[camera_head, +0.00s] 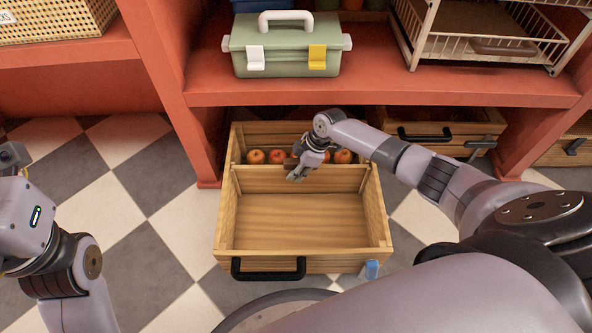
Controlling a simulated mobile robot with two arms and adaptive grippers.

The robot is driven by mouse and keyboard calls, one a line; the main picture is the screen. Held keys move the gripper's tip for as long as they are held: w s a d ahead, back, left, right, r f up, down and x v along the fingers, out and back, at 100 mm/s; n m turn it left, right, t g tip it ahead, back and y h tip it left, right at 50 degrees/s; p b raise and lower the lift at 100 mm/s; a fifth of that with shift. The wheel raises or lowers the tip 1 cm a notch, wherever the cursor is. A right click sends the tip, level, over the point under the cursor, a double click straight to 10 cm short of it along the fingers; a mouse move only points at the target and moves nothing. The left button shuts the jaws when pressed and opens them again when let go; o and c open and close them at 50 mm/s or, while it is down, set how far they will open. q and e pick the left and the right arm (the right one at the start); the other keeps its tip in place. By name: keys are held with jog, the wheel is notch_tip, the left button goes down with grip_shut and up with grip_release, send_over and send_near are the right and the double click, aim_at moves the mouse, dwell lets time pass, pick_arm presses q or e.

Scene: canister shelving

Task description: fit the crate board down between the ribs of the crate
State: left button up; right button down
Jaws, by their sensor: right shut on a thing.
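The wooden crate (300,261) is pulled out from under the red shelf and stands over the checkered floor. The crate board (260,180) spans the crate crosswise, with apples behind it and the bare crate floor in front.
Several apples (256,156) lie in the crate's back part. Above, the red shelf (380,92) holds a green toolbox (285,45) and a wire rack (487,45). Another crate (450,128) stands at the right.

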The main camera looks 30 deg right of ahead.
jog(key=shift+f, duration=0.3)
jog(key=c, duration=1.4)
grip_release()
jog(key=shift+o, duration=0.2)
jog(key=v, duration=1.2)
jog(key=shift+s, duration=0.1)
